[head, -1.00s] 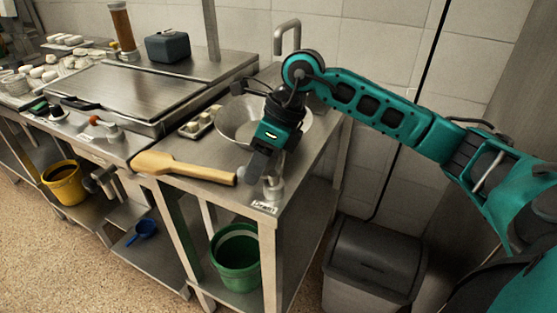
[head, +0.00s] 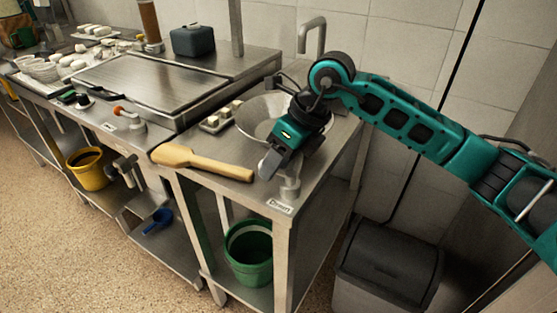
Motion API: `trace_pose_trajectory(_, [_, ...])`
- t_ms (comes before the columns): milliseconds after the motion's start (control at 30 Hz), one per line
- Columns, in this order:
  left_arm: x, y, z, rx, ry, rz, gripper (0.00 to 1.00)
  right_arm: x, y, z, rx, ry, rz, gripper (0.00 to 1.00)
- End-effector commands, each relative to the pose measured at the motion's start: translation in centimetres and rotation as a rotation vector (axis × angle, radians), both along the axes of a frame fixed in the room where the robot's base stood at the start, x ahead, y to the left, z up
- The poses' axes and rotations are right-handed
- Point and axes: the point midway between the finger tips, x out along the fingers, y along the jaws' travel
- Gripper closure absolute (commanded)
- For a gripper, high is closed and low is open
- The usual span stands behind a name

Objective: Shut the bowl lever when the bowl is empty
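A round metal bowl (head: 256,112) is set in the steel counter at the right. The part of its inside that shows looks bare; my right gripper and arm hide the rest. A metal fitting (head: 291,187) stands at the counter's front corner, above a small label. My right gripper (head: 269,165) points down just left of this fitting, by the front rim of the bowl. Its fingers look close together, but I cannot tell if they are shut or touch a lever. The bowl's lever is not clearly visible. My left gripper is not in view.
A wooden paddle (head: 205,163) lies on the counter left of my gripper. A small tray of pale blocks (head: 218,119) is behind it. A green bucket (head: 248,255) stands below. An orange-handled lever (head: 122,112) is on the neighbouring unit. A grey bin (head: 387,265) stands right.

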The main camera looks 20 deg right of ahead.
Motion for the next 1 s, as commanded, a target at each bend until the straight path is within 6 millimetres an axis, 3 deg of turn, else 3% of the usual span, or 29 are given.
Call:
trace_pose_trajectory(100, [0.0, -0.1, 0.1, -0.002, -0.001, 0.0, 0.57, 0.0, 0.0, 0.0, 0.001, 0.0, 0.001, 0.44])
trace_pose_trajectory(467, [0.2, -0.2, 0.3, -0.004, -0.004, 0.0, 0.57, -0.2, -0.3, 0.9, 0.001, -0.003, 0.002, 0.44])
trace_pose_trajectory(1000, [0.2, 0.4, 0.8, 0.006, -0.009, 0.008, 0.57, -2.3, -4.2, 10.4, 0.0, -0.003, 0.001, 0.44])
